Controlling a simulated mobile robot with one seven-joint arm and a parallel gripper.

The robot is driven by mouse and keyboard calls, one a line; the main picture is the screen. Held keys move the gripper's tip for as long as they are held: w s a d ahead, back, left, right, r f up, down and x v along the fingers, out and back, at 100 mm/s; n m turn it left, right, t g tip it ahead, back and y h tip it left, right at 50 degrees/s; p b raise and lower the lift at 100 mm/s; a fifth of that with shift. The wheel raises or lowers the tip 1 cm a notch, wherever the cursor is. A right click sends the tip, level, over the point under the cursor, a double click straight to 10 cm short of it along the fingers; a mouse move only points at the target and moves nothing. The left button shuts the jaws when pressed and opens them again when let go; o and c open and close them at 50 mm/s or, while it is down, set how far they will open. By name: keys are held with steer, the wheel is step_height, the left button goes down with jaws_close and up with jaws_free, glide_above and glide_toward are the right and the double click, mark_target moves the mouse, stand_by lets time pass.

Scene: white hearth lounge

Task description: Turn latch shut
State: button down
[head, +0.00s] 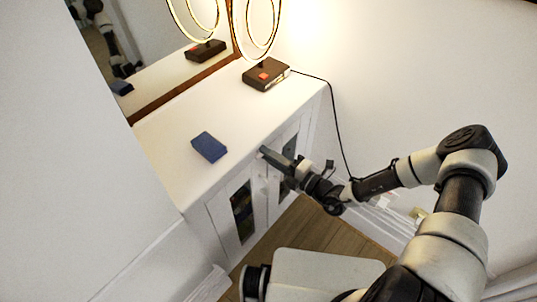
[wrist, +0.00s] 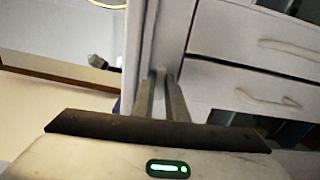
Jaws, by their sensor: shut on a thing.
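The white cabinet (head: 185,165) stands against the wall, with glass-paned doors on its front. My gripper (head: 264,151) reaches in from the right to the upper front of the cabinet, near where the doors meet. In the wrist view my gripper (wrist: 160,74) has its two fingers close together, with the tips at a white upright strip of the cabinet front. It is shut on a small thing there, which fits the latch. The latch is hidden between the fingertips, so its angle cannot be told. The left glass door (head: 243,212) looks closed.
A dark blue box (head: 209,147) lies on the cabinet top, near the gripper. A brown lamp base (head: 265,75) with a red button and glowing rings stands farther back, its black cord (head: 335,115) hanging at the right. A mirror (head: 165,60) leans behind. Wooden floor (head: 310,229) lies in front.

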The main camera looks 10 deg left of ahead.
steer(key=shift+m, duration=0.4)
steer(key=c, duration=1.8)
jaws_free()
steer(key=shift+o, duration=0.2)
steer(key=shift+d, duration=0.1)
steer(key=v, duration=1.7)
steer(key=shift+s, duration=0.2)
